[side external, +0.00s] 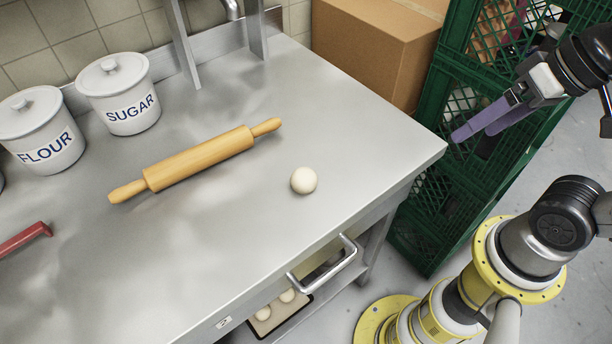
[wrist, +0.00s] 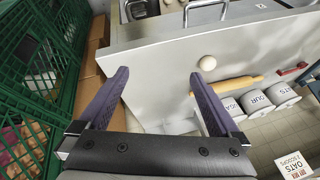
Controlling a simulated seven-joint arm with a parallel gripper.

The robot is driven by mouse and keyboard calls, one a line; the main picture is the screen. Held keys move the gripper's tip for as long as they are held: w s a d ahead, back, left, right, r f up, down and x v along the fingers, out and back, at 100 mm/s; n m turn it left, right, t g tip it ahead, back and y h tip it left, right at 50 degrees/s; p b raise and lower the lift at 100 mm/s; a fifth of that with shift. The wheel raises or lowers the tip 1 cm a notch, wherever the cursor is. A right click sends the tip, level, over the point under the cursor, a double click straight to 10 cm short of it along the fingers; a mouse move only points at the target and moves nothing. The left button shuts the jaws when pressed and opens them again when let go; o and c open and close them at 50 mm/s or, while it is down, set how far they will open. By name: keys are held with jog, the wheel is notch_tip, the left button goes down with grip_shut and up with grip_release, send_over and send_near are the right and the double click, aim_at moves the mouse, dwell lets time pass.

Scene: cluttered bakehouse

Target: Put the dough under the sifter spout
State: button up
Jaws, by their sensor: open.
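A round, pale dough ball (side external: 304,180) rests on the steel worktop (side external: 200,250), near its right side. It also shows in the wrist view (wrist: 208,63), just beyond the tip of the right finger. My gripper (side external: 476,130) is open and empty, with purple fingers spread apart in the wrist view (wrist: 160,75). It hangs to the right of the worktop, in front of the green crates, well apart from the dough. A grey metal tube end (side external: 231,9) shows at the top edge between two uprights; it may be the sifter spout, but most of it is cut off.
A wooden rolling pin (side external: 200,160) lies left of the dough. White sugar (side external: 118,95) and flour (side external: 40,130) canisters stand by the wall. A cardboard box (side external: 370,45) and green crates (side external: 440,130) border the worktop's right. A handle (side external: 325,262) juts from its front. The worktop around the dough is clear.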

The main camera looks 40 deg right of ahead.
jog(key=w+a+f+m+g+y, duration=0.2)
jog(key=w+a+m+g+y, duration=0.1)
jog(key=w+a+m+y, duration=0.45)
jog(key=w+f+m, duration=0.2)
jog(key=w+m, duration=0.1)
jog(key=w+d+f+m+y, duration=0.1)
jog(key=w+f+m, duration=0.2)
jog(key=w+d+f+m+y, duration=0.1)
jog(key=w+f+m, duration=0.2)
jog(key=m, duration=0.1)
jog(key=shift+d+f+t+y, duration=0.15)
jog(key=shift+t+y, duration=0.1)
jog(key=shift+t, duration=0.05)
jog(key=shift+w+f, duration=0.1)
jog(key=shift+f, duration=0.1)
send_near(303, 181)
jog(key=shift+a+f, duration=0.35)
jog(key=shift+a, duration=0.2)
jog(key=shift+x, duration=3.2)
jog(key=shift+w, duration=0.1)
jog(key=shift+c, duration=0.3)
